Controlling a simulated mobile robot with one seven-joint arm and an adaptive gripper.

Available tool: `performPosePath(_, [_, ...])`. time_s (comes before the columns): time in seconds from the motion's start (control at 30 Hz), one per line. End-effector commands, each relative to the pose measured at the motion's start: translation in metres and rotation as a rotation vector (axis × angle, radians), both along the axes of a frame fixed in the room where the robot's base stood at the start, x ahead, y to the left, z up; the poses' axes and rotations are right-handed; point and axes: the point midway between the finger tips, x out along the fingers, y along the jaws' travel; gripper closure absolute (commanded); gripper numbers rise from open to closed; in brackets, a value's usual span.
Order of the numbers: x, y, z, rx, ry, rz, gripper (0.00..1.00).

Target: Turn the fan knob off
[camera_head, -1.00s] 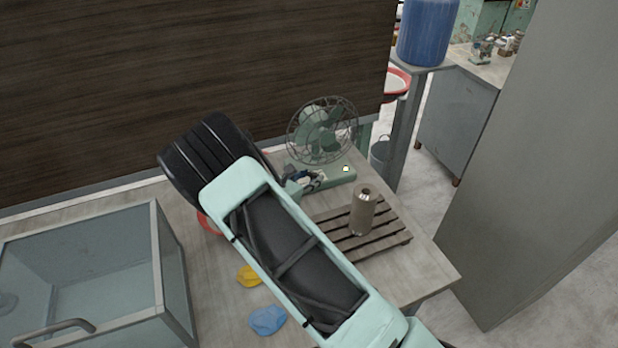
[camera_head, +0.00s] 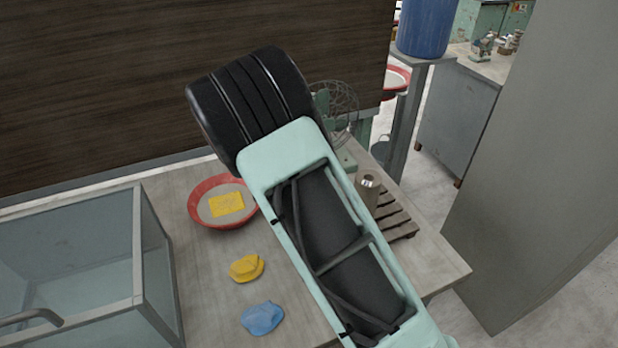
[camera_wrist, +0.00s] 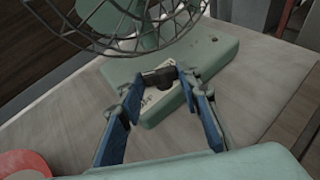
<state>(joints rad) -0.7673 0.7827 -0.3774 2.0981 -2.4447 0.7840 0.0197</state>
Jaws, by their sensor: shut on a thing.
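The green desk fan (camera_head: 338,103) stands at the back of the table, with its left part and most of its base hidden behind my arm in the head view. In the wrist view, its wire cage (camera_wrist: 150,38) is at the top and its green base (camera_wrist: 205,55) is below. A small dark knob (camera_wrist: 158,75) sits on the base beside a pale label with markings. My gripper (camera_wrist: 162,80) has its blue fingers on either side of the knob and is shut on it. The knob's exact setting cannot be read. The head view hides my gripper.
A metal canister (camera_head: 368,190) stands on a slatted wooden rack (camera_head: 398,222) to the right of my arm. A red bowl (camera_head: 197,208) with a yellow item, a yellow lump (camera_head: 246,268) and a blue lump (camera_head: 262,318) lie to the left. A glass-sided box (camera_head: 158,255) stands further left.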

Motion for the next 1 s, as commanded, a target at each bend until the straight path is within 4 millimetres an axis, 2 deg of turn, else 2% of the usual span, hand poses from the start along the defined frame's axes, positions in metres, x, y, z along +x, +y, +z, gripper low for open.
performPosePath(0.4, [-0.0004,-0.0047,-0.001,0.002,-0.001,0.141,0.93])
performPosePath(1.0, [-0.0002,-0.0046,0.0008,-0.001,-0.001,0.168,0.93])
